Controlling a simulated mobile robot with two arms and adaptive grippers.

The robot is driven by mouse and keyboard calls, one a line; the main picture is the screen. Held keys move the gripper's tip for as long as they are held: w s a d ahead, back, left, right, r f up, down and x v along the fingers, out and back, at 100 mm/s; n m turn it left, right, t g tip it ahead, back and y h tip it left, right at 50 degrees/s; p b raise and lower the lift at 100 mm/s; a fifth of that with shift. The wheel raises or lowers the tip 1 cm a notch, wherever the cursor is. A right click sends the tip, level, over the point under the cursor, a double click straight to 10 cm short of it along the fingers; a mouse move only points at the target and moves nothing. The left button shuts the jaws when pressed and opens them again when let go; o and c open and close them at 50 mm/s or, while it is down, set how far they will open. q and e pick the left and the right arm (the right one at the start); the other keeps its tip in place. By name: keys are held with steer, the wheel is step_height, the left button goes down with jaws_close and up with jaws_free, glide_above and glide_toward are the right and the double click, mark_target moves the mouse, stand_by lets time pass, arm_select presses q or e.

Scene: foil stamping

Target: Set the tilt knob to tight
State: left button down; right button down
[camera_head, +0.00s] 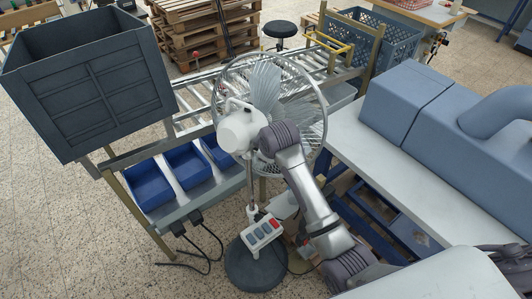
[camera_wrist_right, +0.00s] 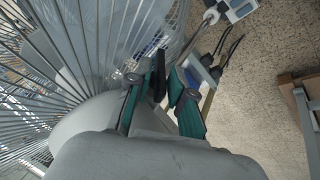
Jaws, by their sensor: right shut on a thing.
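A grey pedestal fan (camera_head: 266,92) with a wire cage stands on a dark round base (camera_head: 255,266). Its white motor housing (camera_head: 236,130) faces me. My right arm reaches to the fan's neck from the lower right, and its wrist hides the gripper in the head view. In the right wrist view my right gripper (camera_wrist_right: 166,82) has its teal fingers close together beside the fan's cage (camera_wrist_right: 60,65). It is shut on a small dark part between the fingers, which looks like the tilt knob; its setting cannot be read. My left gripper is not in view.
A control box with coloured buttons (camera_head: 262,233) sits on the fan's pole. Blue bins (camera_head: 149,187) stand on a rack at left, below a large grey crate (camera_head: 88,95). A white-topped bench (camera_head: 380,165) with a blue machine is at right. Cables lie on the floor.

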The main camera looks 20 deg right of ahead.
steer(key=shift+s+f, duration=0.2)
steer(key=shift+f, duration=0.15)
steer(key=c, duration=1.3)
jaws_free()
steer(key=shift+o, duration=0.2)
steer(key=a+v, duration=0.1)
steer(key=v, duration=1.4)
steer(key=shift+s+a, duration=0.2)
steer(key=shift+s, duration=0.45)
steer(key=shift+r, duration=0.1)
